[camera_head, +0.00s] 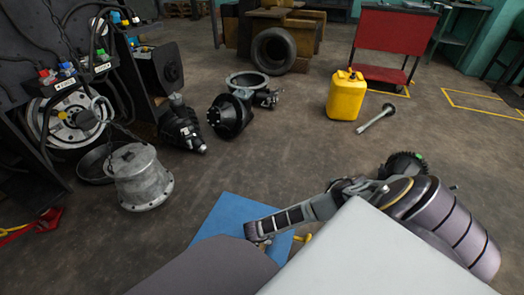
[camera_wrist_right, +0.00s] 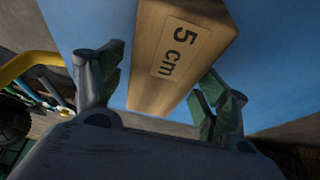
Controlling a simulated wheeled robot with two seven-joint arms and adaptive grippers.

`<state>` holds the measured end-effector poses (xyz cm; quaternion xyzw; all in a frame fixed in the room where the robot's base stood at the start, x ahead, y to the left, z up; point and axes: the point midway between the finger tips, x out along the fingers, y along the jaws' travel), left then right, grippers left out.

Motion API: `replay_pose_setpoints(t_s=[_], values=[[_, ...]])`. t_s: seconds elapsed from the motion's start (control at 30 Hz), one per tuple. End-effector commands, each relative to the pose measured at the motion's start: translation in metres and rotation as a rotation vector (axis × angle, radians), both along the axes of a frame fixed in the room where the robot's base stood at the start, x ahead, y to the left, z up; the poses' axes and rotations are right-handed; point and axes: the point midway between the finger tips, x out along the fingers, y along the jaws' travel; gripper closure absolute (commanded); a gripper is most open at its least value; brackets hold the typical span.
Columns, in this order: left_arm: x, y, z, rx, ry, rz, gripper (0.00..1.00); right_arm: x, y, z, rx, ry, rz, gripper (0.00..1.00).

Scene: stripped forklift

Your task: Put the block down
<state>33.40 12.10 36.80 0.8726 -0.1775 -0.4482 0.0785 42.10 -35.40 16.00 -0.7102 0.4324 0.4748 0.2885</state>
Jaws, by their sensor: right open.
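The block (camera_wrist_right: 208,22) is tan, wood-coloured, with a "5 cm" label, and shows in the right wrist view. It lies against a flat blue surface (camera_wrist_right: 270,70), which also shows in the head view (camera_head: 221,212). My right gripper (camera_wrist_right: 160,85) is open, with its green-padded fingers apart on either side of the block's near end. There is a visible gap at the left finger; contact at the right finger cannot be told. In the head view my right gripper (camera_head: 258,231) is over the blue surface, and the block is hidden there. My left gripper is not in view.
A yellow bar (camera_wrist_right: 30,65) is left of the gripper in the wrist view. On the floor are a metal housing (camera_head: 140,178), dark machine parts (camera_head: 230,115), a yellow canister (camera_head: 346,95) and a metal shaft (camera_head: 376,119). The middle floor is clear.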

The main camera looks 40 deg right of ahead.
Motion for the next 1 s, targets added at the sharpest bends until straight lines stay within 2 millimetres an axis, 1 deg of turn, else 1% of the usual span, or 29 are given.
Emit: replay_pose_setpoints(t_s=[0.17, 0.3, 0.6, 0.83, 1.0], values=[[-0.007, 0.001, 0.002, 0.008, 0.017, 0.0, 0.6, -0.001, 0.003, 0.01, 0.0, 0.0, 0.001, 0.25], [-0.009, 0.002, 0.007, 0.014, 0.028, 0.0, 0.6, -0.003, 0.007, 0.021, 0.0, 0.0, 0.001, 0.25], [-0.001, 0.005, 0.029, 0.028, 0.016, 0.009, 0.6, -0.008, 0.016, 0.045, 0.0, -0.001, 0.0, 0.25], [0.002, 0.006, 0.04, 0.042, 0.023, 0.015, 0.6, -0.012, 0.023, 0.065, 0.0, 0.0, 0.001, 0.25], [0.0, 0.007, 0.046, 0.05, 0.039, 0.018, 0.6, -0.014, 0.028, 0.08, 0.0, 0.0, 0.0, 0.25]])
